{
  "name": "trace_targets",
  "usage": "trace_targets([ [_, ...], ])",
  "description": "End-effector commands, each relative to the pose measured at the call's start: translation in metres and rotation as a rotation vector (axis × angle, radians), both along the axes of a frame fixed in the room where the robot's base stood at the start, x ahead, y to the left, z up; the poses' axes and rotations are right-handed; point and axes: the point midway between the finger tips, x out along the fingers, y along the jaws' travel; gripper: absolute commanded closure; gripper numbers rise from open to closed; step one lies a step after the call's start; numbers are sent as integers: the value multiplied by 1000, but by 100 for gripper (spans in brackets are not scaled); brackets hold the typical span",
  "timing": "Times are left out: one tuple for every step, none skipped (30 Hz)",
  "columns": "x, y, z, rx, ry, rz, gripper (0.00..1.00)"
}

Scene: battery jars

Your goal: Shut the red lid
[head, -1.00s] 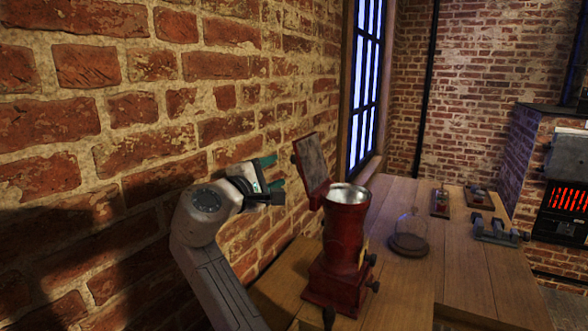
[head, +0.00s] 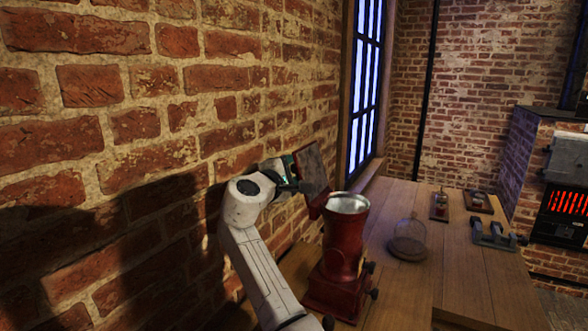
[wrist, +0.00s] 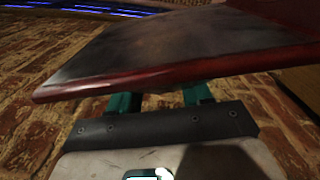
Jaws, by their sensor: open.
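The red lid (head: 311,169) stands raised and tilted at the left rim of the red jar (head: 342,245) in the head view. The jar's round metal mouth (head: 348,203) is uncovered. My gripper (head: 291,168) is open at the lid's left side, between the lid and the brick wall. In the wrist view the lid (wrist: 180,45) fills the upper part, with its dark face and red edge showing. The green fingers of my gripper (wrist: 160,98) reach behind the lid's edge, and their tips are hidden by it. I cannot tell whether they touch the lid.
The jar stands on a wooden table (head: 455,280). A glass dome on a round base (head: 408,243) is right of it, with small devices (head: 495,235) farther right. The brick wall (head: 120,150) is close on the left of my arm.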

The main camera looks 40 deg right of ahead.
Motion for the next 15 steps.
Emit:
trace_targets([
  [0, 0, 0, 0, 0, 0, 51],
  [0, 0, 0, 0, 0, 0, 52],
  [0, 0, 0, 0, 0, 0, 56],
  [0, 0, 0, 0, 0, 0, 59],
  [0, 0, 0, 0, 0, 0, 62],
  [0, 0, 0, 0, 0, 0, 66],
  [0, 0, 0, 0, 0, 0, 68],
  [0, 0, 0, 0, 0, 0, 71],
  [0, 0, 0, 0, 0, 0, 75],
  [0, 0, 0, 0, 0, 0, 78],
  [0, 0, 0, 0, 0, 0, 81],
  [0, 0, 0, 0, 1, 0, 85],
  [0, 0, 0, 0, 1, 0, 88],
  [0, 0, 0, 0, 1, 0, 90],
  [0, 0, 0, 1, 1, 0, 94],
])
